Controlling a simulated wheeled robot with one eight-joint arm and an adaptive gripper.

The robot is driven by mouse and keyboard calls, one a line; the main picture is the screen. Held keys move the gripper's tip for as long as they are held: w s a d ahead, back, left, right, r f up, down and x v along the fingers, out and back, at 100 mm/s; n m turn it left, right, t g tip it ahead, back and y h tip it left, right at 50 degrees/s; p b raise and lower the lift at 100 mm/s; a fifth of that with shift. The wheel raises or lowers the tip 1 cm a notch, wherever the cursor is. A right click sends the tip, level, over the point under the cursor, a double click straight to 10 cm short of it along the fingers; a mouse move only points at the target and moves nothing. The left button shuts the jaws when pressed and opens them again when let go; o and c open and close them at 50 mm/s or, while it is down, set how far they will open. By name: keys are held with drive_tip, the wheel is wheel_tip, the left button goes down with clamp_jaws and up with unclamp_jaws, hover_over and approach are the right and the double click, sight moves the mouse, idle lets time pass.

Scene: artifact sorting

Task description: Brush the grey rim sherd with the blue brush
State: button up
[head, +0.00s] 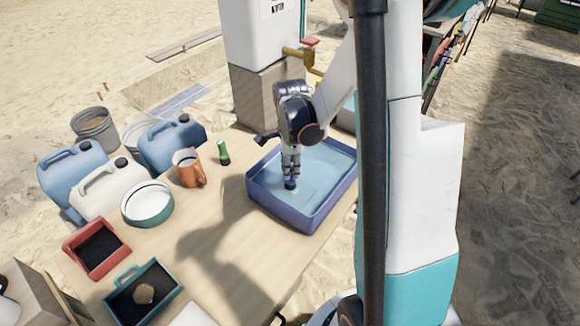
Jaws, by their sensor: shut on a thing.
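My gripper (291,174) points down over the blue basin (317,222), which holds water. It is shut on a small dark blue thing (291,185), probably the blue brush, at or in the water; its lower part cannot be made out. A brownish-grey sherd (144,293) lies in the teal-rimmed tray (118,283) at the lower left. I cannot tell whether it is the grey rim sherd, and no other sherd shows clearly.
A green-and-black brush-like thing (223,152) stands left of the basin. Jerrycans (172,144) line the far edge. The table's (222,260) middle front is clear.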

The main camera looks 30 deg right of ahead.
drive_tip(key=shift+s+d+r, duration=0.1)
drive_tip(key=shift+s+d, duration=0.1)
drive_tip(key=shift+s, duration=0.25)
drive_tip(key=shift+s+d, duration=0.15)
drive_tip(key=shift+s, duration=0.3)
drive_tip(key=shift+w+a, duration=0.25)
drive_tip(key=shift+w, duration=0.35)
drive_tip(key=shift+w+a, duration=0.2)
drive_tip(key=shift+w, duration=0.4)
drive_tip(key=shift+s+d+b, duration=0.15)
drive_tip(key=shift+s+d, duration=0.1)
drive_tip(key=shift+s, duration=0.35)
drive_tip(key=shift+s+d+b, duration=0.15)
drive_tip(key=shift+s+d, duration=0.05)
drive_tip(key=shift+s, duration=0.4)
drive_tip(key=shift+w+a+f, duration=0.1)
drive_tip(key=shift+w+a, duration=0.15)
drive_tip(key=shift+w, duration=0.35)
drive_tip(key=shift+w+a+f, duration=0.1)
drive_tip(key=shift+w+a, duration=0.1)
drive_tip(key=shift+w, duration=0.35)
drive_tip(key=shift+s+d+r, duration=0.1)
drive_tip(key=shift+s+d, duration=0.15)
drive_tip(key=shift+s, duration=0.35)
drive_tip(key=shift+s+d+r, duration=0.1)
drive_tip(key=shift+s+d, duration=0.1)
drive_tip(key=shift+s, duration=0.4)
